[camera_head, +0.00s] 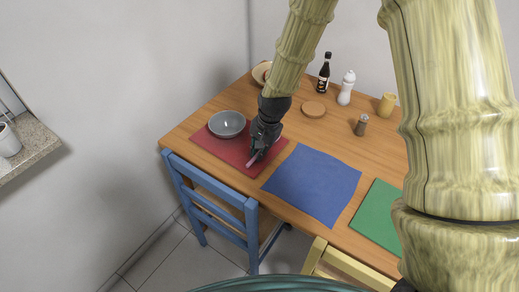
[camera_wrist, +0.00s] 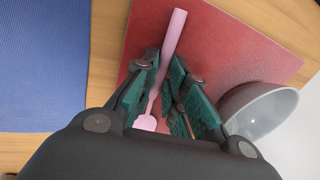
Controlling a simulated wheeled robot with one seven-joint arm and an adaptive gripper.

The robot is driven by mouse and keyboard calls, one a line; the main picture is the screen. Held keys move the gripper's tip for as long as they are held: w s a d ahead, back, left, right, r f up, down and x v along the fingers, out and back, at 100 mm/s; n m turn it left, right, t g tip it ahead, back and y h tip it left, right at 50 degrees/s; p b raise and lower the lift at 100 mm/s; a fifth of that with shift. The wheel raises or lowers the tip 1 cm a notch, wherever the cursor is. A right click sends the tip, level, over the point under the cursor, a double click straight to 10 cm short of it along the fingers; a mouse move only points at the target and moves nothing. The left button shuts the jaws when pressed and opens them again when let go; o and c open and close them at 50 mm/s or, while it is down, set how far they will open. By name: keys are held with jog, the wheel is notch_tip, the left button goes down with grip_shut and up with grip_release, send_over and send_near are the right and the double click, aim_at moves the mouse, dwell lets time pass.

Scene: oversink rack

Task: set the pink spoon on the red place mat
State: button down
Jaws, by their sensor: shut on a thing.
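The pink spoon (camera_wrist: 173,40) is between the fingers of my gripper (camera_wrist: 168,85) in the wrist view, with its handle reaching out past the fingertips. My gripper is shut on it. In the head view my gripper (camera_head: 259,152) is over the red place mat (camera_head: 228,152), near its right side, and a bit of the pink spoon (camera_head: 251,162) shows at the fingertips. The red place mat (camera_wrist: 225,45) lies below the spoon in the wrist view. I cannot tell whether the spoon touches the mat.
A grey bowl (camera_head: 227,124) stands on the red mat, left of my gripper. A blue mat (camera_head: 312,184) and a green mat (camera_head: 380,215) lie to the right. A bottle (camera_head: 323,74), white shaker (camera_head: 346,88), coaster (camera_head: 313,109) and yellow cup (camera_head: 386,104) stand behind. A blue chair (camera_head: 222,208) is in front.

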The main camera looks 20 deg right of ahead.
jog(key=shift+f, duration=0.1)
jog(key=c, duration=1.5)
grip_release()
jog(key=shift+o, duration=0.2)
notch_tip(320, 180, up, 12)
jog(key=s+d, duration=0.1)
jog(key=s, duration=0.1)
jog(key=shift+d, duration=0.25)
